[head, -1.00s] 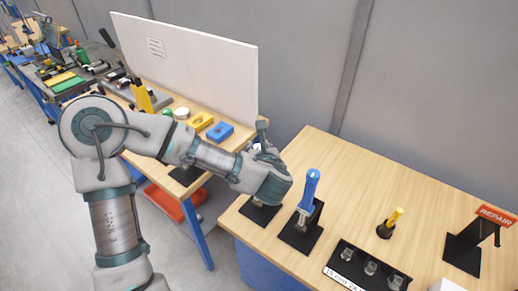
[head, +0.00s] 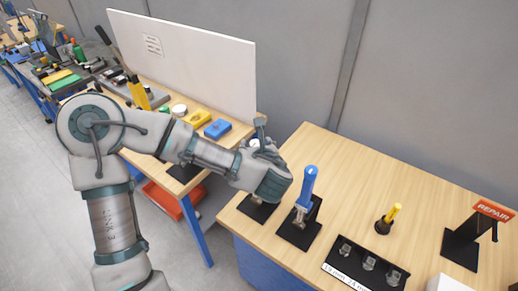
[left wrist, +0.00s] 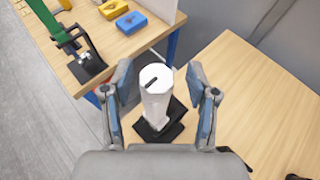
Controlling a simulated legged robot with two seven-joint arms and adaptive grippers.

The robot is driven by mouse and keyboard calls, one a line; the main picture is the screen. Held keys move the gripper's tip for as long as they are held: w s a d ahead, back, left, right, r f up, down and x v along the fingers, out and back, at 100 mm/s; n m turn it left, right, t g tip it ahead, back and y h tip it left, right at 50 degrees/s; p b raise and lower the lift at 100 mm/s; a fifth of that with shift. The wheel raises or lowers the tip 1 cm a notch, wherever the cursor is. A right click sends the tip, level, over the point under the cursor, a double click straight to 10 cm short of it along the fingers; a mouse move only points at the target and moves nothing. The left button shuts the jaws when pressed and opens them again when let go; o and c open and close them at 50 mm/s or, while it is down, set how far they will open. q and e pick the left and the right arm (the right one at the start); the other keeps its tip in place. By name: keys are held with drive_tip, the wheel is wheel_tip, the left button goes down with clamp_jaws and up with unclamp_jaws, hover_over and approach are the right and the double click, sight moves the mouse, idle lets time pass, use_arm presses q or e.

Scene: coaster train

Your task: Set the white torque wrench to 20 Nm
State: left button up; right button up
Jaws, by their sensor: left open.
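The white torque wrench (left wrist: 157,95) stands upright on a black stand (left wrist: 150,132) in the left wrist view. A dark slot shows on its white top. My left gripper (left wrist: 160,78) is open, with one finger on each side of the wrench's upper part. Gaps show between the wrench and both fingers. In the head view my left gripper (head: 261,140) is over the left end of the right bench and hides most of the wrench; the stand's black base (head: 258,208) shows below. The 20 Nm setting cannot be read. My right gripper is not in view.
A blue-handled wrench (head: 306,190) stands on a black stand close right of my gripper. A yellow-handled tool (head: 392,217), a socket rack (head: 366,266) and a REPAIR sign (head: 494,211) are farther right. A green-handled wrench (left wrist: 42,18) is on the left bench.

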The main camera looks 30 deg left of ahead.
use_arm(q)
drive_tip(key=v, duration=1.1)
drive_tip(key=shift+d, duration=0.2)
drive_tip(key=shift+s, duration=0.15)
drive_tip(key=shift+a, duration=0.1)
